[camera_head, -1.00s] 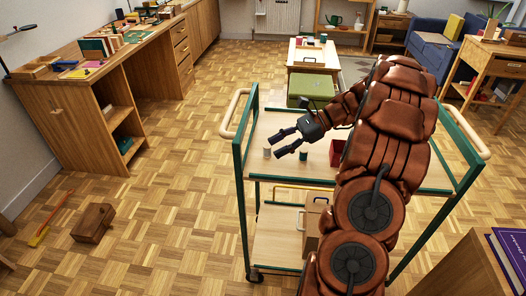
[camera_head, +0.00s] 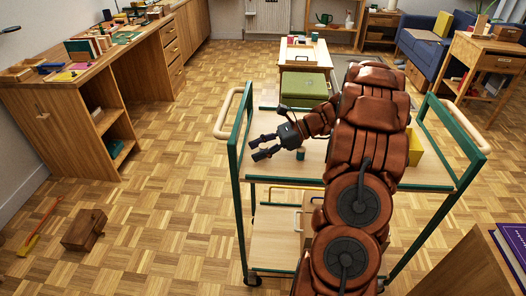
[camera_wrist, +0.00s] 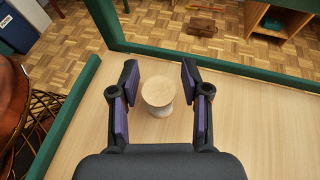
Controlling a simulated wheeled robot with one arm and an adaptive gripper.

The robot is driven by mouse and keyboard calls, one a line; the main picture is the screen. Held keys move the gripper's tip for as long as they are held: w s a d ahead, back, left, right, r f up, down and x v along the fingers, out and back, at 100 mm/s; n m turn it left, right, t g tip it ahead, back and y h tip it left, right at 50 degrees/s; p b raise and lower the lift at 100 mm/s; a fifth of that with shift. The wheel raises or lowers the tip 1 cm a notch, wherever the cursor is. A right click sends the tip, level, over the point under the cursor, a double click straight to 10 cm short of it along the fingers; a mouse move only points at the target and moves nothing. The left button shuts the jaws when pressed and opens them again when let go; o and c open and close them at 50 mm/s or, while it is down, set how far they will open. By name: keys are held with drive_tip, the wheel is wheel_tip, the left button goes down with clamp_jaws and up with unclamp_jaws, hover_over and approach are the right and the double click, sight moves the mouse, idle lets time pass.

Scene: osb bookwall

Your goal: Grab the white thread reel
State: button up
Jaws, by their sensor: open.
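The white thread reel (camera_wrist: 158,96), with a pale wooden-looking round top and white sides, stands upright on the trolley's light wood top (camera_wrist: 255,120) in the wrist view. My gripper (camera_wrist: 159,78) is open, with one purple-padded finger on each side of the reel. Gaps show between the pads and the reel. In the head view my gripper (camera_head: 252,150) is low over the left part of the trolley, and I cannot make out the white reel there.
A dark green reel (camera_head: 300,154) stands just right of my gripper. A yellow box (camera_head: 415,146) is on the trolley's right side, partly behind my arm. The trolley's green frame (camera_head: 237,158) rises at the left edge.

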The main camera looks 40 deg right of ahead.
drive_tip(key=shift+w+a+f, duration=0.15)
drive_tip(key=shift+a, duration=0.25)
drive_tip(key=c, duration=0.8)
drive_tip(key=shift+c, duration=0.2)
